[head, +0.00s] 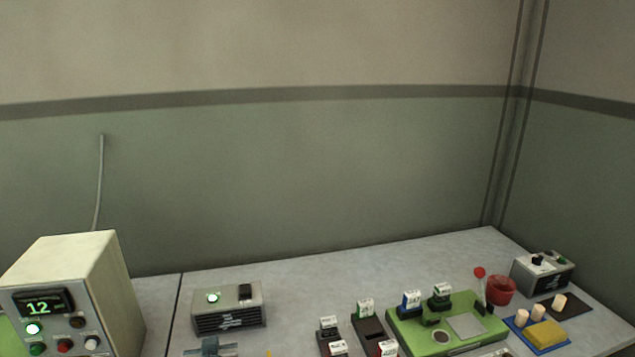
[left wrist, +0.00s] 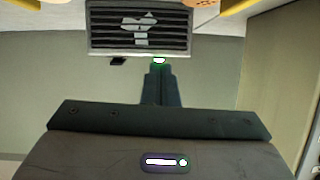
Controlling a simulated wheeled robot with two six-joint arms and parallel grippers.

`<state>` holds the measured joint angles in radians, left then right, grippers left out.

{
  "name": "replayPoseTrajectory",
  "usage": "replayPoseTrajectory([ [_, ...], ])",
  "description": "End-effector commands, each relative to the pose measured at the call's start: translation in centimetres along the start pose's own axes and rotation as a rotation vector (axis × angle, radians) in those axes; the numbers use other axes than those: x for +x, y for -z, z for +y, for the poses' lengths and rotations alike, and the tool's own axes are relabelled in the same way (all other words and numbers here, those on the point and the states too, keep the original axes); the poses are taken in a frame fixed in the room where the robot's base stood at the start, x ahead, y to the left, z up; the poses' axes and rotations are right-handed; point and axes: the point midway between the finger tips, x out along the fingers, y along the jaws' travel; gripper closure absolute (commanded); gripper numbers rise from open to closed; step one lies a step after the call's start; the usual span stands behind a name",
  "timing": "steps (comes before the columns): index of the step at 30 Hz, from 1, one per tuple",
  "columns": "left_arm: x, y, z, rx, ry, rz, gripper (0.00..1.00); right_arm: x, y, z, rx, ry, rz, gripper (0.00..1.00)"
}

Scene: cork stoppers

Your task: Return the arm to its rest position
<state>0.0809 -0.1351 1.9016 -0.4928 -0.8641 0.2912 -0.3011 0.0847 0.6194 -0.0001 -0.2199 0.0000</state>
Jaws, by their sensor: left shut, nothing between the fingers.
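My left gripper (head: 209,344) shows only as a small blue-grey part at the bottom edge of the head view, in front of the grey vented box (head: 228,308). In the left wrist view its dark fingers (left wrist: 161,82) are together with nothing between them. They point toward the same box (left wrist: 140,28), whose dark grille fills the top of that view, with a green-lit button by the fingertips. Most of my left arm is out of the head view. My right gripper is in neither view. Pale cork stoppers (head: 559,302) stand at the far right.
A cream instrument (head: 75,285) reading 12 stands at left. A green tray (head: 408,335) and several small labelled boxes (head: 364,309) stand right of centre. A red cup (head: 501,290), a yellow block (head: 546,335) and another switch box (head: 543,274) are at right. The back middle table is clear.

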Motion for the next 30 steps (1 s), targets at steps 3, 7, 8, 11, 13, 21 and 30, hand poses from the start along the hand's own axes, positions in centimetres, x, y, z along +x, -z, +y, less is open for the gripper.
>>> replayPoseTrajectory([
  [3,-4.2,-6.4,-3.8,0.047,0.0,-0.168,1.0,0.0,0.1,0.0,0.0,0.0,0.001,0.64],
  [7,-9.4,-11.9,-6.7,0.104,-0.029,-0.342,1.0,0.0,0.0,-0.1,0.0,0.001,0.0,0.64],
  [8,-10.6,-12.9,-7.3,0.118,-0.038,-0.379,1.0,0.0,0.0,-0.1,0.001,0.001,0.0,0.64],
  [11,-14.1,-15.4,-8.6,0.159,-0.07,-0.479,1.0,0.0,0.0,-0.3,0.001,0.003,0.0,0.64],
  [13,-16.1,-16.7,-9.2,0.182,-0.09,-0.535,1.0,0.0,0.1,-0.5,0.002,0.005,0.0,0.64],
  [21,-22.7,-19.9,-11.0,0.263,-0.164,-0.702,1.0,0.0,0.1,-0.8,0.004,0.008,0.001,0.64],
  [30,-25.8,-23.1,-11.8,0.321,-0.222,-0.818,1.0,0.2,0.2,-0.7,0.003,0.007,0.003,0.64],
])
